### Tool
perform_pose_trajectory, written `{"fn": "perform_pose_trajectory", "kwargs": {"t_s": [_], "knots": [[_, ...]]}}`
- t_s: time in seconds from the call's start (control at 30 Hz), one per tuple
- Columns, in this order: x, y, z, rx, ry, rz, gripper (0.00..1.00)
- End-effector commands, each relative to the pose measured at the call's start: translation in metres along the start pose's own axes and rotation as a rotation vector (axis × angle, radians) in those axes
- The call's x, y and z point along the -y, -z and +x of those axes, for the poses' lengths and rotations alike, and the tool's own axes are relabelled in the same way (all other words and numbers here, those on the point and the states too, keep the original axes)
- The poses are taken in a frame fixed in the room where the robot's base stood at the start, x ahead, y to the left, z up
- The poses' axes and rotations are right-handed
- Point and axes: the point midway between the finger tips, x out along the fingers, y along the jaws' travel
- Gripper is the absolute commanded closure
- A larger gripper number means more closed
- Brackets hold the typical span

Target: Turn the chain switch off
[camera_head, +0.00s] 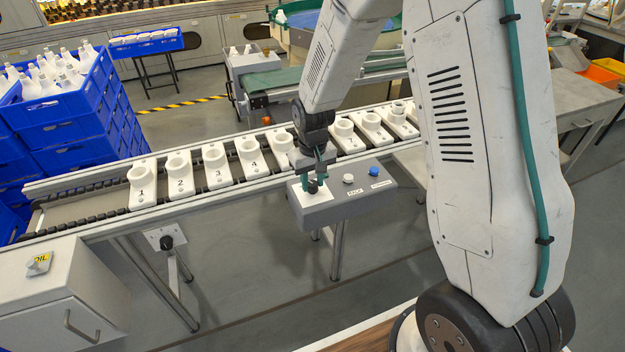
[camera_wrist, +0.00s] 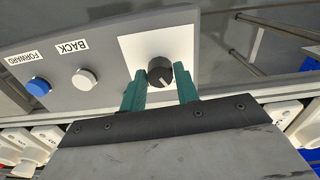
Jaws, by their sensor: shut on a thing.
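The chain switch is a black round knob (camera_wrist: 160,71) with a pale pointer line, on a white plate (camera_wrist: 128,45) of the grey control box (camera_head: 335,205). In the wrist view the pointer line slants toward the lower right, on the gripper's side. My gripper (camera_wrist: 160,84) has its two green fingers on either side of the knob and is shut on it. In the head view my gripper (camera_head: 316,182) reaches down onto the box's left end and the knob (camera_head: 312,187) is partly hidden by the fingers.
A white button (camera_wrist: 84,79) marked BACK and a blue button (camera_wrist: 38,87) marked FORWARD sit beside the switch. Behind the box runs a chain conveyor (camera_head: 80,210) with numbered white holders (camera_head: 181,186). Blue crates (camera_head: 75,135) of white bottles stand left.

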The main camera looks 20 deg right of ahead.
Motion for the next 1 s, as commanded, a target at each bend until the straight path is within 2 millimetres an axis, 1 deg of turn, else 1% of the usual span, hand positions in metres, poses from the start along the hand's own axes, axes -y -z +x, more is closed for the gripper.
{"fn": "perform_pose_trajectory", "kwargs": {"t_s": [0.13,0.33,0.83,0.87,0.9,0.93,1.0], "knots": [[0.0003,0.0018,-0.0012,-0.005,0.000,-0.069,0.92],[0.0003,0.0020,-0.0013,-0.005,0.000,-0.121,0.92],[0.0004,0.0023,-0.0015,-0.006,0.000,-0.138,0.92],[0.0004,0.0023,-0.0015,-0.006,0.000,-0.137,0.64],[0.0004,0.0022,-0.0014,-0.006,0.000,-0.137,0.53],[0.0004,0.0021,-0.0013,-0.006,0.000,-0.137,0.48],[0.0003,0.0017,-0.0011,-0.005,0.000,-0.137,0.48]]}}
